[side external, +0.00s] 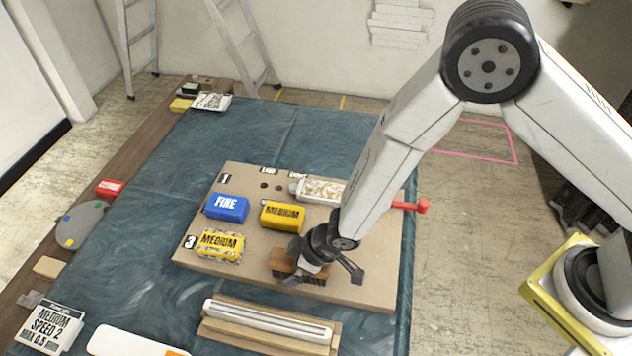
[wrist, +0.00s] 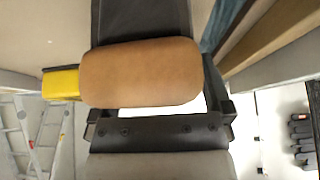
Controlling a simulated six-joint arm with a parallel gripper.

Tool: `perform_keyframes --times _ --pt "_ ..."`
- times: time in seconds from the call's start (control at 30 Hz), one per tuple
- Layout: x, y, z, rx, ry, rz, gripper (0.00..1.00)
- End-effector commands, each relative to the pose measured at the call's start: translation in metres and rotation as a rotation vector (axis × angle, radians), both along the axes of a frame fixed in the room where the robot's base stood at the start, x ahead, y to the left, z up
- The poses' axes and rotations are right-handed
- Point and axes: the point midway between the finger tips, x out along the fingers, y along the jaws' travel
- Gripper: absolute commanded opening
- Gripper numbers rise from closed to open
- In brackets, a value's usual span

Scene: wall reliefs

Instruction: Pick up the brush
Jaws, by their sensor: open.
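The brush (side external: 284,262) has a brown wooden back and dark bristles, and stands bristles down near the front right of the tan board. Its smooth brown back (wrist: 140,72) fills the upper middle of the wrist view. My gripper (side external: 323,277) is open, low over the brush's right part. In the side view one finger overlaps the front of the brush and the other is spread out to its right, apart from it. My arm hides part of the brush, and I cannot tell whether a finger touches it.
The tan board (side external: 352,284) also bears a blue FINE block (side external: 227,208), two yellow MEDIUM blocks (side external: 283,215) (side external: 219,245) and a pale tray (side external: 322,191). A white bar on wood (side external: 268,324) lies in front. A red-ended handle (side external: 422,206) sticks out right. Bare board lies beside the brush.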

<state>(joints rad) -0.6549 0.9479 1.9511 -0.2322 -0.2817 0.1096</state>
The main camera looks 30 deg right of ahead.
Motion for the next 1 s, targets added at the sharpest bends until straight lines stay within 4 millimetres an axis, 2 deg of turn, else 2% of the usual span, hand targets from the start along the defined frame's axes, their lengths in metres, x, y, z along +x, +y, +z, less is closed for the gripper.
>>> perform_keyframes --times 0.8,0.83,0.87,1.0 --pt "-0.0002 -0.0002 -0.0036 0.000 0.000 0.000 1.00" --pt "-0.0001 -0.0001 -0.0037 0.000 0.000 0.000 0.97" --pt "-0.0001 -0.0001 -0.0035 0.000 0.000 0.000 0.87" --pt "-0.0002 -0.0002 -0.0036 0.000 0.000 0.000 0.43"
